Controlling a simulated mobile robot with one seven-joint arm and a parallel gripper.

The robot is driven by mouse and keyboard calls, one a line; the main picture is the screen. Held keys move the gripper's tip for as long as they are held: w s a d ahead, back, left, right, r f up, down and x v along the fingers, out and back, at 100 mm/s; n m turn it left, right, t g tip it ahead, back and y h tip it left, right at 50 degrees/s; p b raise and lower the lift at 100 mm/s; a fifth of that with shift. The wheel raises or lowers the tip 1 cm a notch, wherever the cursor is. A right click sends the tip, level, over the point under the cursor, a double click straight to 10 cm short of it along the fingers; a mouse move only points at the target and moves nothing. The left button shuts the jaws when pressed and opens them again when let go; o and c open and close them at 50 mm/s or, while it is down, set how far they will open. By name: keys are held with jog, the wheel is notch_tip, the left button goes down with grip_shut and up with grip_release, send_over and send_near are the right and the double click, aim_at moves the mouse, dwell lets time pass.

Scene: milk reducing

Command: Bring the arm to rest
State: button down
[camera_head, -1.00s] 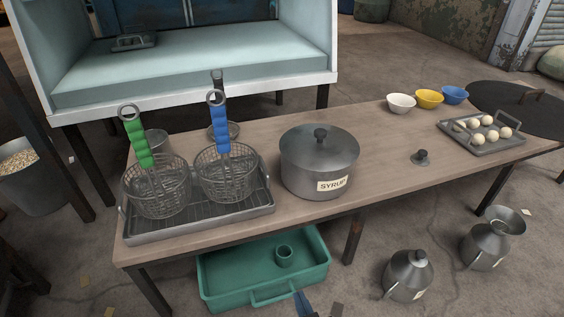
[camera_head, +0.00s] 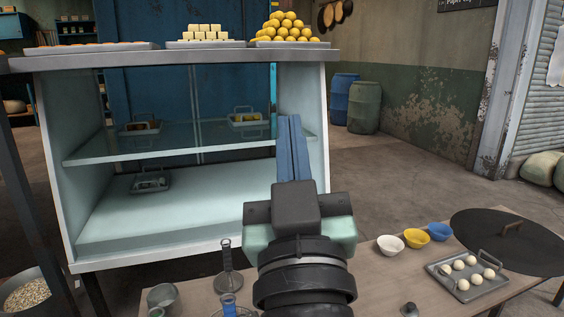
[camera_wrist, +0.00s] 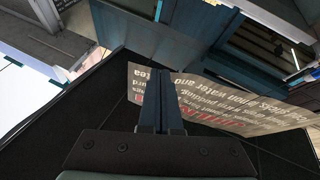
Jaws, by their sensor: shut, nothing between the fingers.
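My gripper (camera_head: 290,120) is raised in front of the display case in the head view, its blue fingers pointing up and away. The fingers are together and hold nothing. My arm hides part of the wooden table (camera_head: 385,285) below.
The glass-shelved case (camera_head: 60,160) stands close ahead, with trays of sweets on top. On the table are a white bowl (camera_head: 390,245), a yellow bowl (camera_head: 416,238), a blue bowl (camera_head: 440,231), a tray of white balls (camera_head: 438,270) and a dark round pan (camera_head: 525,240). Open floor lies right of the case.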

jog(key=s+r+m+t+p, duration=0.1)
jog(key=s+r+p, duration=0.15)
jog(key=r, duration=0.35)
jog(key=s+a+r+m+t+h+p, duration=0.1)
jog(key=s+r+t+p, duration=0.1)
jog(key=s+r, duration=0.35)
jog(key=s+r+t+p, duration=0.1)
jog(key=s+r+p, duration=0.1)
jog(key=r, duration=0.6)
notch_tip(320, 180, up, 35)
jog(key=w+p, duration=0.1)
jog(key=p, duration=3.4)
jog(key=shift+f, duration=0.2)
